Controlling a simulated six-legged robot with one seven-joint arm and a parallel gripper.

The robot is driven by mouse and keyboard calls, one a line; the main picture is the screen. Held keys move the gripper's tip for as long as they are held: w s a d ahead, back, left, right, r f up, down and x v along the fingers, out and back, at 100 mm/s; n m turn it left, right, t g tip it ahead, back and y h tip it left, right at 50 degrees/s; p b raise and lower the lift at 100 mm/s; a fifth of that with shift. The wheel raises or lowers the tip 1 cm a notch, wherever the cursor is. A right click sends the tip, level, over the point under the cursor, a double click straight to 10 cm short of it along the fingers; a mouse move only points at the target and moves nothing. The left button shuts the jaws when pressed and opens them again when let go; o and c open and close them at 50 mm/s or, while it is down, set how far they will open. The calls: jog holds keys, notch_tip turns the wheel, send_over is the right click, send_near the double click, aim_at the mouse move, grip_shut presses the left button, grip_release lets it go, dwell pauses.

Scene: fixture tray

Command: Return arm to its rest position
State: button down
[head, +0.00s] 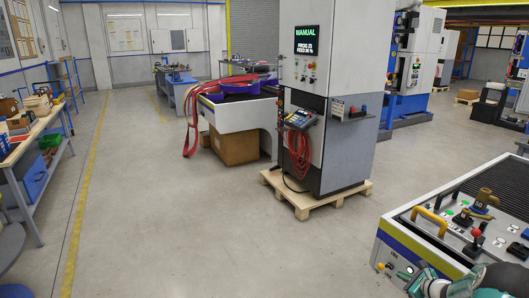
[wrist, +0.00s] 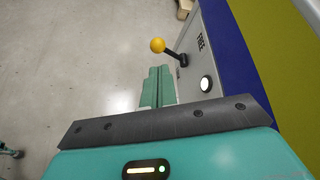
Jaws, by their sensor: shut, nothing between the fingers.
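My gripper (wrist: 158,86) has two teal fingers lying side by side, shut with nothing between them. The lever sticks out of a grey panel (wrist: 196,50) marked FREE, above a lit white round button (wrist: 206,84). In the head view part of my teal arm (head: 436,284) shows at the bottom right, in front of the fixture bench. The yellow knob (head: 380,266) is at its left there.
The bench top holds a yellow handle (head: 430,221), a red-knobbed lever (head: 475,235) and a brass-coloured part (head: 484,199). A grey machine cabinet (head: 318,60) stands on a pallet (head: 318,200) in the middle. A workbench (head: 36,135) is at the left. The floor between is clear.

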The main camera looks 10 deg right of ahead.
jog(key=a+r+n+g+y, duration=0.35)
jog(key=a+r+n, duration=0.75)
jog(key=a+r, duration=0.9)
jog(key=s+a+r+n+g+h, duration=0.1)
jog(key=s+a+r+n, duration=0.25)
jog(key=a, duration=0.35)
jog(key=s+a+r+n+g, duration=0.25)
jog(key=s+a+r, duration=0.25)
jog(key=a, duration=0.3)
jog(key=s+a+r+n+h, duration=0.1)
jog(key=s+a+n, duration=0.1)
jog(key=s, duration=0.5)
jog(key=s+a+r+n+h, duration=0.2)
jog(key=s+a+n, duration=0.1)
jog(key=s+n, duration=0.2)
jog(key=s+a+r+n+h, duration=0.1)
jog(key=s+a+n+h, duration=0.1)
jog(key=s, duration=0.8)
jog(key=shift+a+r+n+t, duration=0.3)
jog(key=shift+a+r+n, duration=0.15)
jog(key=shift+n, duration=0.75)
jog(key=shift+d, duration=0.15)
